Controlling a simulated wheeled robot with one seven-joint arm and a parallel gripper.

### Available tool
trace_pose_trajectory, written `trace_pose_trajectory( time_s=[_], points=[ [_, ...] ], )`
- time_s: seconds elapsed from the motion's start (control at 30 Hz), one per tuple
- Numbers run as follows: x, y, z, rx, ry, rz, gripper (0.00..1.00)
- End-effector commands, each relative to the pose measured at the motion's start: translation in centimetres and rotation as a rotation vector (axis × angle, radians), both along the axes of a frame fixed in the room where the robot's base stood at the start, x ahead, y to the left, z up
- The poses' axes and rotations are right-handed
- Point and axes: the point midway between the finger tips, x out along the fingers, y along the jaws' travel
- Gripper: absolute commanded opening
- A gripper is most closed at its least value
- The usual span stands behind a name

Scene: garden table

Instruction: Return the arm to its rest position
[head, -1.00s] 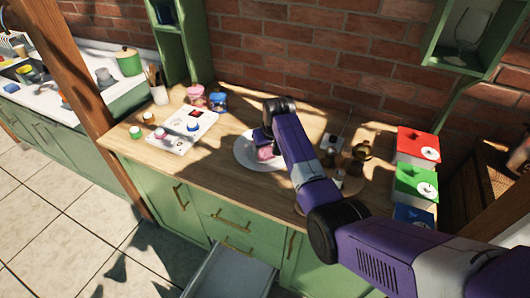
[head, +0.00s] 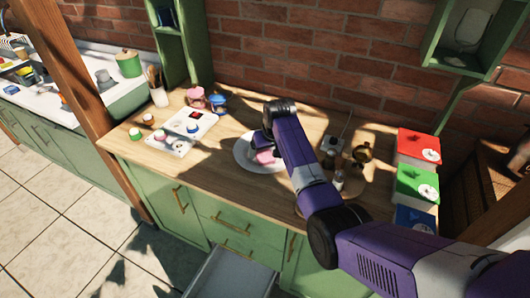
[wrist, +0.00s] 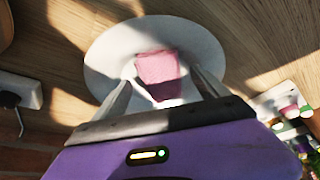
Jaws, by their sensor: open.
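My gripper (wrist: 163,95) is open above a white plate (wrist: 98,62). A pink block (wrist: 158,68) lies on the plate, in front of the fingertips and between them in the wrist view. Whether the fingers touch it cannot be told. In the head view my purple arm reaches over the wooden counter, and the plate (head: 241,152) and pink block (head: 265,157) show partly behind it. The fingertips are hidden there by the arm.
Red (head: 417,145), green (head: 416,183) and blue (head: 413,219) boxes stand right of my arm. A brass item (head: 362,153) and small jars stand nearer. An open drawer (head: 232,272) juts out below.

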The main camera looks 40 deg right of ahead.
Motion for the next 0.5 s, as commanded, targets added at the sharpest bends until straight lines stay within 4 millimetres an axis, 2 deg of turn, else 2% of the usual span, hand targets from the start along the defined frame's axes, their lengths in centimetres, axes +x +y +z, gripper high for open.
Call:
trace_pose_trajectory(
  time_s=[0.3, 0.5],
  points=[
    [-1.6, 0.7, 4.2, -0.001, -0.003, 0.000, 0.84],
    [-2.4, 1.0, 6.1, 0.000, -0.001, 0.000, 0.84]
  ],
)
